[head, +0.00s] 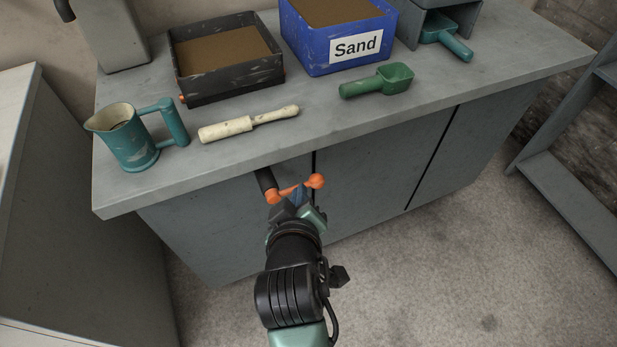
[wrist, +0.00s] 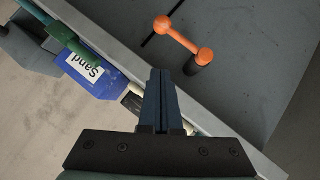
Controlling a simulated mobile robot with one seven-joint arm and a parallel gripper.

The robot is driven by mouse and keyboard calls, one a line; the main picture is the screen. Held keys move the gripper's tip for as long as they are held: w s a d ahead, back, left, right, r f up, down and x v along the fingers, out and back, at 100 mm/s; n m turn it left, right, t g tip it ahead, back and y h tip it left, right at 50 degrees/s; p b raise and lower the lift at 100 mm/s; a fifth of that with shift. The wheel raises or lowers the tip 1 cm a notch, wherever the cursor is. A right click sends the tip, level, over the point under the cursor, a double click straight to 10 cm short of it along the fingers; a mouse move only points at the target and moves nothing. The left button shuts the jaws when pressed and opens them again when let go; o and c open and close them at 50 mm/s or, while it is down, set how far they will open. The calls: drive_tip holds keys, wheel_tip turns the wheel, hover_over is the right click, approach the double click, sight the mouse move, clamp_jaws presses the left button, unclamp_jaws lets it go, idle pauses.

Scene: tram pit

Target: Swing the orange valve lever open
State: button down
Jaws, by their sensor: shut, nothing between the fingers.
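The orange valve lever (head: 291,189) is a short bar with a rounded knob at each end. It sits on a dark pipe stub (head: 264,180) at the cabinet front, just under the worktop edge. In the wrist view the lever (wrist: 184,39) shows whole, with one end over the dark stub (wrist: 198,69). My gripper (head: 299,188) is at the lever in the head view and covers part of its middle. In the wrist view my gripper (wrist: 161,72) has its fingers together and empty, with a visible gap between their tips and the lever.
The grey worktop (head: 230,150) overhangs the cabinet close to the lever. On it stand a teal jug (head: 130,143), a cream-handled tool (head: 245,124), a dark tray (head: 228,90), a blue Sand bin (head: 308,59) and a green scoop (head: 385,81).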

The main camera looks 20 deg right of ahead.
drive_tip(key=b, duration=0.1)
hover_over(310, 183)
drive_tip(key=s+a, duration=0.3)
wheel_tip(310, 183, down, 4)
drive_tip(key=shift+w+d+f, duration=0.2)
drive_tip(key=shift+d+f, duration=0.15)
drive_tip(key=shift+f, duration=0.1)
drive_tip(key=shift+w+d+f, duration=0.15)
drive_tip(key=shift+d+f, duration=0.2)
drive_tip(key=shift+f, duration=0.1)
drive_tip(key=shift+w+d+f+b, duration=0.1)
drive_tip(key=shift+d+f+b, duration=0.25)
drive_tip(key=shift+f, duration=0.25)
